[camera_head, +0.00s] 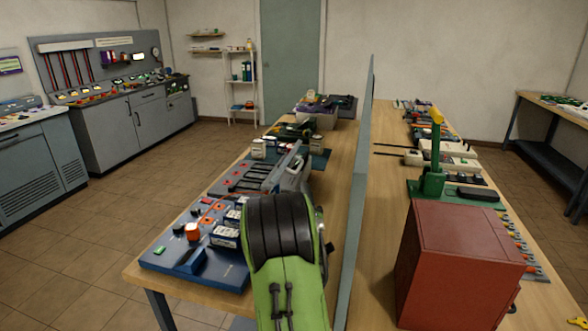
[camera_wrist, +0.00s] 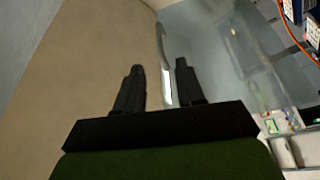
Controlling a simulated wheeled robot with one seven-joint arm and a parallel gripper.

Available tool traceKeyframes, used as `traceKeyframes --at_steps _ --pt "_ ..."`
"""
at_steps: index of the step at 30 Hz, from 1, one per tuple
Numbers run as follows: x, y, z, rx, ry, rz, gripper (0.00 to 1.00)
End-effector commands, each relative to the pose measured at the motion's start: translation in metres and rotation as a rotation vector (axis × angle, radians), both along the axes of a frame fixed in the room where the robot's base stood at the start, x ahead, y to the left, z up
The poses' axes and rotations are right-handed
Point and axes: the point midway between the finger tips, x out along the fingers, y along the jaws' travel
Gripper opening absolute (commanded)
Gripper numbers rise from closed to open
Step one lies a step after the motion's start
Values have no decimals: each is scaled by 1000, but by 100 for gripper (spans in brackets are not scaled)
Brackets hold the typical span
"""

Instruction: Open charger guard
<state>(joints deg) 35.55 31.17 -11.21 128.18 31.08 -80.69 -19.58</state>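In the head view, a grey slatted unit with a raised grey bar (camera_head: 283,166) stands on the left bench, just beyond my green and black arm. I take it to be the charger with its guard, but my arm hides part of it. In the wrist view, a see-through greyish panel (camera_wrist: 215,50) fills the upper right, with a thin curved grey edge or handle (camera_wrist: 161,45) at its left. My gripper (camera_wrist: 160,80) is open, its two dark fingers apart. The curved piece lies beyond and between the fingertips; I cannot tell whether they touch it. The head view hides my gripper.
A tall grey divider (camera_head: 357,180) runs along the bench right of my arm. A blue board (camera_head: 200,262) with an orange knob and small boxes lies at front left. A red box (camera_head: 460,265) and a green stand (camera_head: 432,180) are beyond the divider. Floor at left is clear.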

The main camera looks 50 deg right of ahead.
Motion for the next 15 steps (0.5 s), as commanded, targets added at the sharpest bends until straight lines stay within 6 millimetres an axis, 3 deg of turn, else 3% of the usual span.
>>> traceKeyframes --at_steps 3,15 --pt "14 -16 15 1 2 -1 38" --pt "60 -68 29 1 -1 0 38"
